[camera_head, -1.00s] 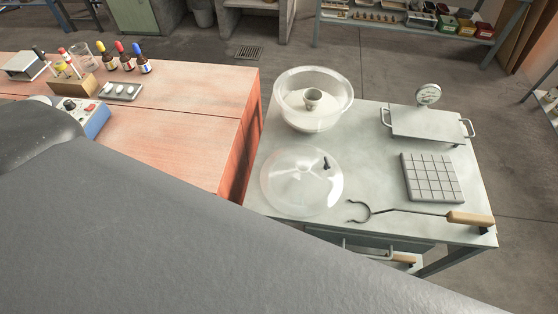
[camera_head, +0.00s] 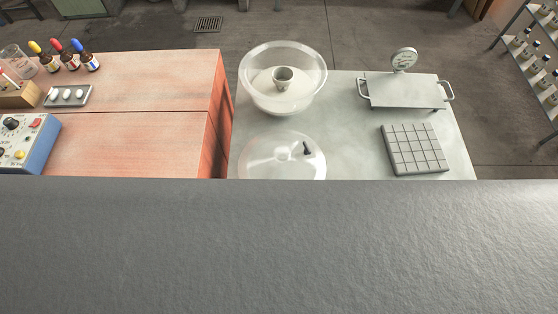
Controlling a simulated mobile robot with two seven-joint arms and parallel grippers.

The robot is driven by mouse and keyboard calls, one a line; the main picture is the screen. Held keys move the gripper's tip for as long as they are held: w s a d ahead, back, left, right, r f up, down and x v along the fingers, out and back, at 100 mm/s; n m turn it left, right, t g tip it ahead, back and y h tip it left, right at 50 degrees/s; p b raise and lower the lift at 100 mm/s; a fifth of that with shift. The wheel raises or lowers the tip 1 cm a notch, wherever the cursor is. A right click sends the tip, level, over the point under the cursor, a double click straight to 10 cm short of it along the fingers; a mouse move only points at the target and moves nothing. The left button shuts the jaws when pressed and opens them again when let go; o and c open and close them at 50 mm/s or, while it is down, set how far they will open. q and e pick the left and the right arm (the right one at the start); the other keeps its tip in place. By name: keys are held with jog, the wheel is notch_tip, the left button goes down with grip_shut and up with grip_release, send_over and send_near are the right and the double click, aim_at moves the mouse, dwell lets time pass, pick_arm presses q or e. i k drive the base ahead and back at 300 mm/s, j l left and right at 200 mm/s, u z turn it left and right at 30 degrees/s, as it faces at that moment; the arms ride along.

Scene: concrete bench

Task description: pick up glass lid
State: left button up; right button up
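The glass lid (camera_head: 265,160) is a clear dome with a small dark knob or valve on its right side. It lies on the pale grey bench (camera_head: 345,130), in front of a clear glass bowl (camera_head: 256,92). The lid's near edge is hidden behind a wide dark grey surface that fills the lower part of the view. The bowl holds pale material and a small grey cup (camera_head: 284,77). Neither of my grippers shows in the view.
A gridded grey tile (camera_head: 414,150) and a metal plate with handles (camera_head: 403,92) and a gauge (camera_head: 404,59) stand on the right of the bench. A reddish table (camera_head: 150,100) at left carries dropper bottles (camera_head: 68,58), a pill tray (camera_head: 67,96) and a blue control box (camera_head: 28,143).

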aim_at(278, 153)
jog(key=k+j+z, duration=0.1)
jog(key=k+z, duration=0.6)
jog(key=k+l+z, duration=0.15)
jog(key=k+z, duration=0.2)
jog(key=i, duration=0.55)
